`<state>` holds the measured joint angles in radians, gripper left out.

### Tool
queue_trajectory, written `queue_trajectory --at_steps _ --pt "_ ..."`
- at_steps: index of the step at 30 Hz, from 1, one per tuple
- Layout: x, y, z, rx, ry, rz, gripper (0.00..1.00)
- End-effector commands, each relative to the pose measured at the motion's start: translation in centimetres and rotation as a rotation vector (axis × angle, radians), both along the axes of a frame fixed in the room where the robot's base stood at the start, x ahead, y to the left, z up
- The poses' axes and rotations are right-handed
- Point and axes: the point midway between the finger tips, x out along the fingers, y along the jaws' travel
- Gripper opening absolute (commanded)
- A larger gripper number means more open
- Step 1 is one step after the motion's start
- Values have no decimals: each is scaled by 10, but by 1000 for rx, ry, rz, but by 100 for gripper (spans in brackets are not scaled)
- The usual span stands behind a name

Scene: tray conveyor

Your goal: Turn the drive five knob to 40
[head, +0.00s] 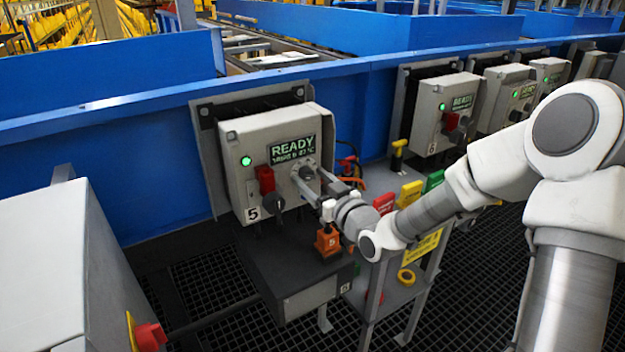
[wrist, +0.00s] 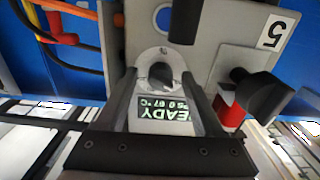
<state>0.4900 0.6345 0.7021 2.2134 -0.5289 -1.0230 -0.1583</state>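The drive five box (head: 237,150) is a light grey cabinet marked 5, with a lit green lamp and a green READY display (head: 293,148). My gripper (head: 306,180) reaches the box front at this knob. In the wrist view its two dark fingers (wrist: 160,84) stand apart, one on each side of the knob, with a gap visible. I cannot read the knob's setting.
Similar drive boxes (head: 447,110) line the blue conveyor to the right. A tagged stand (head: 385,262) is under my arm.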

Motion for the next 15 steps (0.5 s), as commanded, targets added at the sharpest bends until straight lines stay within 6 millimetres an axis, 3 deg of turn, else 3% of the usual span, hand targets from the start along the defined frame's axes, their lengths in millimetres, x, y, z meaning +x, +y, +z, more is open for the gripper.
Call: queue_trajectory --at_steps 8,15 --pt "-6 -4 1 -1 1 0 69" --pt "-42 -30 2 -1 4 -2 69"
